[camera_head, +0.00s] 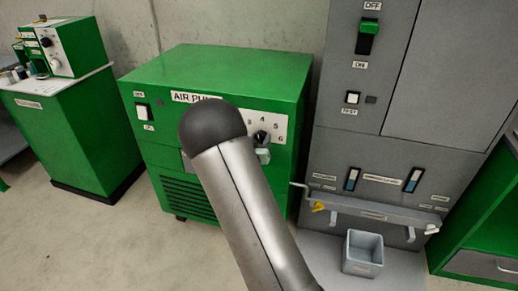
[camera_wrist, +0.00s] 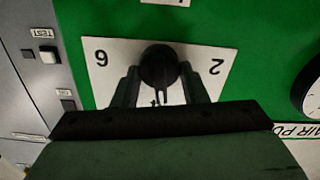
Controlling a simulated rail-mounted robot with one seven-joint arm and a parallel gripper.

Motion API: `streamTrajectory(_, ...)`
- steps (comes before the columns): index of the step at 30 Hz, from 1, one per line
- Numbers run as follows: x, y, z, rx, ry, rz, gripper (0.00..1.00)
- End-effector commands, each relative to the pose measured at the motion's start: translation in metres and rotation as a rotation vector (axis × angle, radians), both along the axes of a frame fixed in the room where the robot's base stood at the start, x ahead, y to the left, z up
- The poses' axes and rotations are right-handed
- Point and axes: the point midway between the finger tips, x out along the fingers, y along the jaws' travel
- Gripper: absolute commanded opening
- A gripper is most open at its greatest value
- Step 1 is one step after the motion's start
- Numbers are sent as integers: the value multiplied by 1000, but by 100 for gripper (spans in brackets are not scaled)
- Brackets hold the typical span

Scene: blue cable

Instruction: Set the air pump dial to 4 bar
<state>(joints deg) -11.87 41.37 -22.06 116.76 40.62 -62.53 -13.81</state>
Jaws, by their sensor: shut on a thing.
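The green air pump (camera_head: 225,75) stands in the middle of the head view with its labelled front facing me. Its dial (camera_head: 262,135) is a small black knob on a white plate; the numbers 3, 4, 5 and 6 show around it. My gripper (camera_head: 263,153) is at the dial, mostly hidden behind my arm. In the wrist view, upside down, the round black knob (camera_wrist: 158,65) sits between my two fingers (camera_wrist: 160,88), which are shut on it. The numbers 6 and 2 show either side. I cannot tell which number the knob points to.
A white rocker switch (camera_head: 142,111) is at the pump's upper left. A grey cabinet (camera_head: 385,160) with switches and a rail stands close on the right. A grey bin (camera_head: 362,253) is below it. A green bench (camera_head: 70,135) with instruments is on the left.

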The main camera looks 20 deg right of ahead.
Motion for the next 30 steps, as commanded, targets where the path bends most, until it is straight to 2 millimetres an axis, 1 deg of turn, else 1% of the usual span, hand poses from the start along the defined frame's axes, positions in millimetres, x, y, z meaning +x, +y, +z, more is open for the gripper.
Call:
streamTrajectory(1, 0, 0, -5, 22, -20, 0, 16)
streamTrajectory(10, -1, -1, -2, 111, -98, 0, 16)
streamTrajectory(26, -1, -1, 0, 131, -113, 0, 16)
streamTrajectory(27, -1, -1, 0, 131, -113, 0, 45)
streamTrajectory(29, -1, -1, 0, 131, -113, 0, 60)
streamTrajectory(30, -1, -1, 0, 131, -113, 0, 60)
